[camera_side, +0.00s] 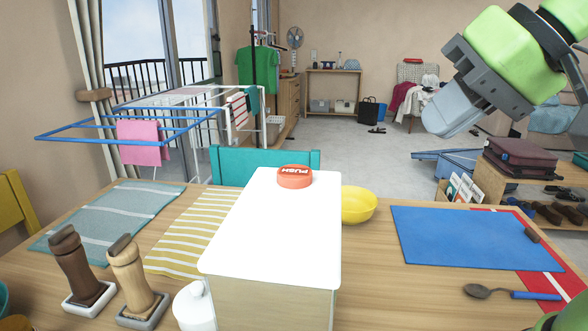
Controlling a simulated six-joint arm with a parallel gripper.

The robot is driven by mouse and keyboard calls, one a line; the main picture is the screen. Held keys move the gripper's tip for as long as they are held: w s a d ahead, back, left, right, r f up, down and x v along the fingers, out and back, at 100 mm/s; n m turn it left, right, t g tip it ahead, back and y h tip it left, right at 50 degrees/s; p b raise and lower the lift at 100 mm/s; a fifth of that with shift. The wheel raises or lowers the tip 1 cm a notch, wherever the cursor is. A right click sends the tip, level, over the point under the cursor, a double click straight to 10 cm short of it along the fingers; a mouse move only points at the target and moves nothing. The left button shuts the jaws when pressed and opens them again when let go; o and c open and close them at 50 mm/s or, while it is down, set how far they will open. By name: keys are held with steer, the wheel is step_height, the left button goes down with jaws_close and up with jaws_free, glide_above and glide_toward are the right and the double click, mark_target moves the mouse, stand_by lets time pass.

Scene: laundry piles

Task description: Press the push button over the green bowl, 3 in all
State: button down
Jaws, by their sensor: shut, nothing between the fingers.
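An orange-red push button (294,177) marked "PUSH" sits on the far end of a white-topped box (275,232) on the table. A teal-green rounded thing, perhaps a bowl (3,299), is cut off at the left edge. No bowl is seen directly under the button. My gripper (436,126) is at the upper right, shut and empty, well above the table and apart from the button.
A striped cloth (195,232) and a teal cloth (110,217) lie left of the box. A blue mat (463,238) and spoon (512,293) lie right.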

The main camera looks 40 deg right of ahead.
steer(key=w+a+r, duration=0.3)
steer(key=w, duration=0.3)
steer(key=r+t+y, duration=0.1)
glide_above(286, 166)
steer(key=s, duration=0.2)
steer(key=shift+d+r, duration=0.2)
steer(key=shift+d, duration=0.1)
steer(key=shift+f, duration=0.1)
steer(key=shift+f, duration=4.35)
steer(key=shift+f, duration=0.4)
steer(key=shift+f, duration=0.8)
steer(key=shift+r, duration=1.2)
